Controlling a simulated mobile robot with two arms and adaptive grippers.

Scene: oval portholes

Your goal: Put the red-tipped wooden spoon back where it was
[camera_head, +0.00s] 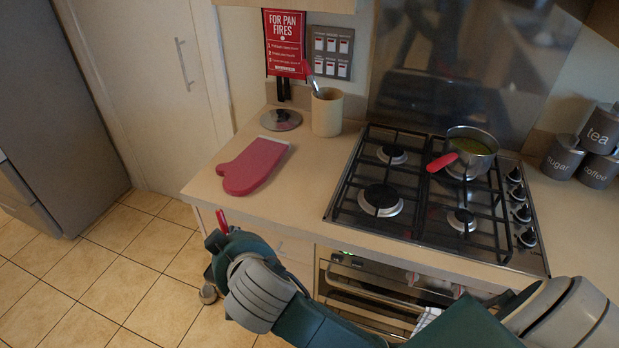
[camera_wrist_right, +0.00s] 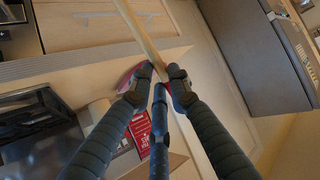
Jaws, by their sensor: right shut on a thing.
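My right gripper (camera_wrist_right: 160,78) is shut on the wooden spoon (camera_wrist_right: 143,35). In the wrist view its long pale shaft runs from the fingertips up to the top edge, and a little red shows at the fingers. In the head view the red tip (camera_head: 222,221) sticks up beside my right gripper, in front of the counter's left front edge. The spoon's other end is not seen clearly. A cream utensil crock (camera_head: 327,113) stands at the back of the counter, holding a metal utensil with a red end (camera_head: 311,77). My left gripper is not in view.
A red oven mitt (camera_head: 251,166) lies on the counter (camera_head: 212,178) near my right gripper. A round metal lid (camera_head: 281,119) is behind it. A red-handled pot (camera_head: 470,150) sits on the gas hob (camera_head: 347,207). Canisters (camera_head: 603,130) stand at the right.

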